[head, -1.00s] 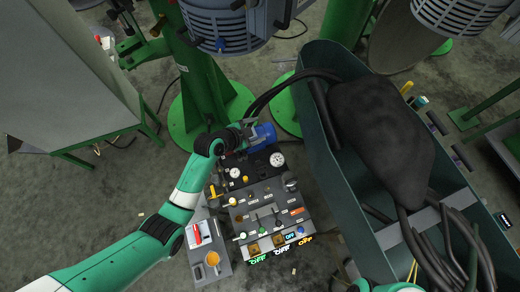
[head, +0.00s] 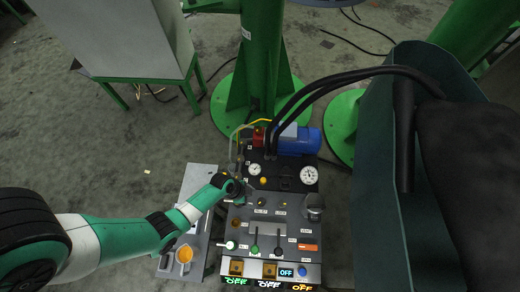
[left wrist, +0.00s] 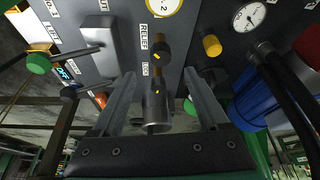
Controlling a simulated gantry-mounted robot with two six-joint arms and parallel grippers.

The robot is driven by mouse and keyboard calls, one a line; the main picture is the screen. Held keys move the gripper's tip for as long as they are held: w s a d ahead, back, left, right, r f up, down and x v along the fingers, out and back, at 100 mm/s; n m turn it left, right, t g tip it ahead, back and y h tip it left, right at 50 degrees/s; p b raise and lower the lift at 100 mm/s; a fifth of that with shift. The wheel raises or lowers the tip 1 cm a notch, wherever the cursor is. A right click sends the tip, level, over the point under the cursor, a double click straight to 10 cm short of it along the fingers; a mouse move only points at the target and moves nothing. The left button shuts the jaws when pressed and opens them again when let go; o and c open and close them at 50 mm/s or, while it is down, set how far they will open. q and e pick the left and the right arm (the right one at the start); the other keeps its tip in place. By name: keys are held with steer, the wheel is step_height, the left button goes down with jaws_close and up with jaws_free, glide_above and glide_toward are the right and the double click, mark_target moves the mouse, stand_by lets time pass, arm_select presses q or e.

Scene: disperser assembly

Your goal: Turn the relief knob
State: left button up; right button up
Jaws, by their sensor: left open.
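The relief knob (left wrist: 163,51) is a small dark knob with a yellow mark beside the "RELIEF" label on the grey control panel (left wrist: 113,60). My left gripper (left wrist: 159,74) is open, and its fingertips point at the panel on either side of the knob area. A second dark knob with a silver cylinder (left wrist: 155,112) stands between the fingers, nearer the wrist. I cannot tell whether the fingers touch either one. My right gripper is out of view.
A yellow knob (left wrist: 211,45) and a gauge (left wrist: 249,16) are close to the right finger. Levers (head: 255,240) and lit signs fill the panel's front. A blue motor (head: 300,140) and black hoses stand behind. A dark green trough (head: 385,200) is at right.

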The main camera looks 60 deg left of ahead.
mark_target(261, 202)
arm_select(q)
steer(key=b+x, duration=0.5)
steer(key=x, duration=0.4)
steer(key=shift+w+b, duration=0.15)
steer(key=shift+b, duration=0.25)
jaws_close()
steer(key=shift+n, duration=0.3)
